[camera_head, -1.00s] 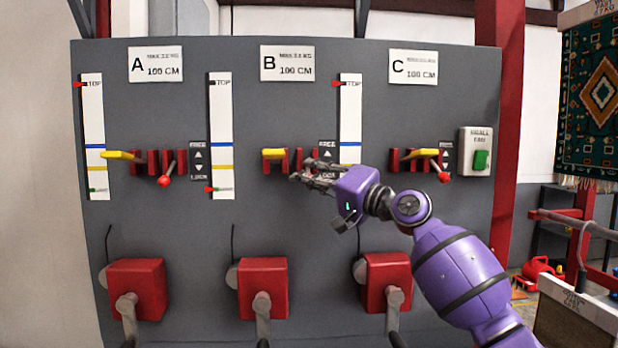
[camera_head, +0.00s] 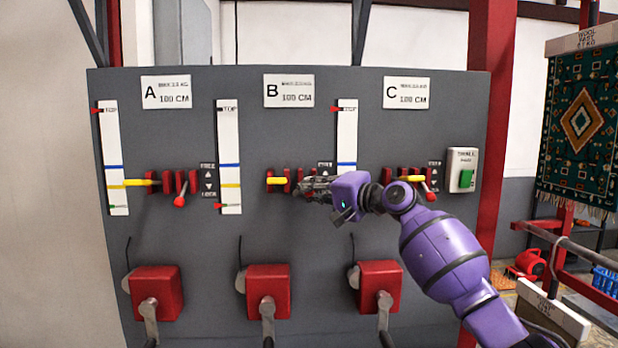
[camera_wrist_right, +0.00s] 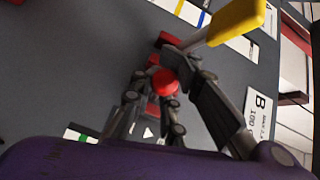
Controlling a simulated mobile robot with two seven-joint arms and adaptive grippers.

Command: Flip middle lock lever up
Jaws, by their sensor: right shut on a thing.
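The middle lock lever's round red knob (camera_wrist_right: 164,82) shows in the right wrist view between my right gripper's fingers. My right gripper (camera_head: 306,187) is shut on it, just under the red brackets (camera_head: 279,174) of station B. In the head view the fingers hide the knob, so the lever's exact tilt cannot be told there. The FREE/LOCK plate (camera_head: 325,170) of B is partly covered by my gripper. The yellow handle (camera_head: 277,181) of B lies left of the fingers and also shows in the wrist view (camera_wrist_right: 236,22). My left gripper is not in view.
The lever at A (camera_head: 179,201) and the lever at C (camera_head: 429,195) hang down with red knobs. Red boxes (camera_head: 267,285) with cranks stand out below on the grey panel (camera_head: 200,250). A green-button box (camera_head: 465,175) is at the right edge, and a rug (camera_head: 580,130) hangs beyond.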

